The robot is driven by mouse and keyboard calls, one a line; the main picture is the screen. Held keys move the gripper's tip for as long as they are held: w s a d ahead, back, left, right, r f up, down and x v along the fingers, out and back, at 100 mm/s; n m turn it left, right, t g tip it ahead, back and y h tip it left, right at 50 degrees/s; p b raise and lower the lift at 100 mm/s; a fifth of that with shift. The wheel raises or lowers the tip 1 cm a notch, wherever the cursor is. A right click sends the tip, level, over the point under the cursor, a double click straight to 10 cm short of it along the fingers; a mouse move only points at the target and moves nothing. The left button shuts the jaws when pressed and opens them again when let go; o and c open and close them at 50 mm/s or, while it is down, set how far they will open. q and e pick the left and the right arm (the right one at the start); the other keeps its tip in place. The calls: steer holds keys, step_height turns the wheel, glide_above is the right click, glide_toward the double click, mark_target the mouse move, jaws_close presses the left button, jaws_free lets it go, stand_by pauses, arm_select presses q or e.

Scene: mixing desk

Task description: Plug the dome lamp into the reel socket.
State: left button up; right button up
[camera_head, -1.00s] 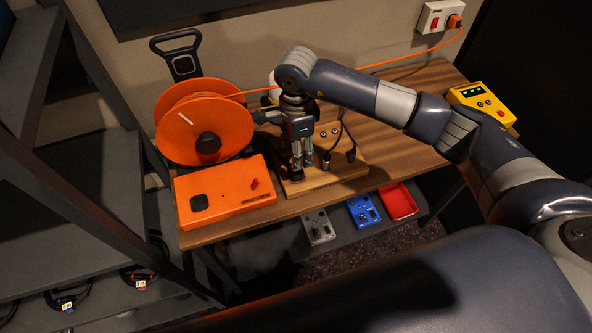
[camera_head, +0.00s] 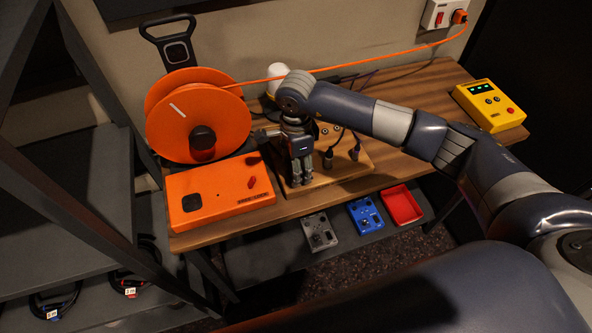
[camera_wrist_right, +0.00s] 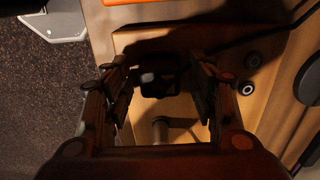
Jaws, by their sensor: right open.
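The dome lamp's white dome (camera_head: 277,72) shows at the back of the desk, mostly hidden behind my right arm. The orange cable reel (camera_head: 198,118) stands at the left. In front of it is an orange box (camera_head: 220,200) with a dark square (camera_head: 192,202) that looks like a socket. My right gripper (camera_head: 298,182) points down at the wooden board (camera_head: 340,168), right of the box. In the right wrist view its open fingers (camera_wrist_right: 160,95) stand on either side of a black plug-like piece (camera_wrist_right: 158,82), apart from it. My left gripper is not in view.
Two dark connectors (camera_head: 327,158) stand upright on the board. An orange cable (camera_head: 370,62) runs from the reel to a wall outlet (camera_head: 437,15). A yellow device (camera_head: 489,105) sits at the right. Blue and grey pedals and a red tray (camera_head: 401,205) lie on the lower shelf.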

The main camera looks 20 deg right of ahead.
steer(key=shift+b, duration=0.65)
stand_by(0.9)
jaws_close()
steer(key=shift+r, duration=0.15)
steer(key=shift+r+p, duration=1.2)
steer(key=shift+r, duration=1.7)
